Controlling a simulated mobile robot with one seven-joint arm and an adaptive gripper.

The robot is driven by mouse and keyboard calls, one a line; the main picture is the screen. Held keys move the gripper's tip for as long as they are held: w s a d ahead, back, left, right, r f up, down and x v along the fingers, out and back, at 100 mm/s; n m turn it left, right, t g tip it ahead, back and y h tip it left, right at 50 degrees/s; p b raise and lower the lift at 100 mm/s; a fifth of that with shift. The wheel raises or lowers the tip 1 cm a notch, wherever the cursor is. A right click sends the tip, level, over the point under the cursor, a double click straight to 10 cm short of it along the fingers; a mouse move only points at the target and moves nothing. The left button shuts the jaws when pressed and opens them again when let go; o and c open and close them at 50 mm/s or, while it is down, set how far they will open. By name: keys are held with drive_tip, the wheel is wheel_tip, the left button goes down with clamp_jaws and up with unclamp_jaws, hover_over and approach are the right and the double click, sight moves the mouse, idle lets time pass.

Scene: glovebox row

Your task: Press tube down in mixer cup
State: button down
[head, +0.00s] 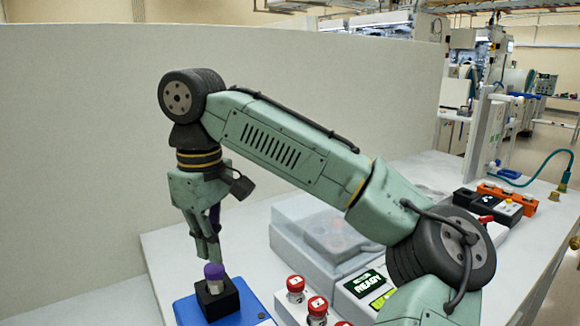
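A tube with a purple cap (214,271) stands upright in the black mixer cup (218,299). The cup sits on the blue mixer base (186,312) at the lower left; only the cap and a short pale part of the tube show above the cup. My gripper (209,257) points down directly over the cap. Its fingers look close together with nothing between them. The fingertips are just above the cap or touching it; I cannot tell which.
An orange and black device (499,203) lies at the right. A pale wall (80,150) closes off the back left.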

drive_tip(key=shift+f+b, duration=0.3)
drive_tip(key=shift+f, duration=0.75)
idle(2.5)
idle(2.0)
wheel_tip(320, 180, up, 3)
drive_tip(key=p, duration=0.4)
drive_tip(key=shift+r, duration=2.55)
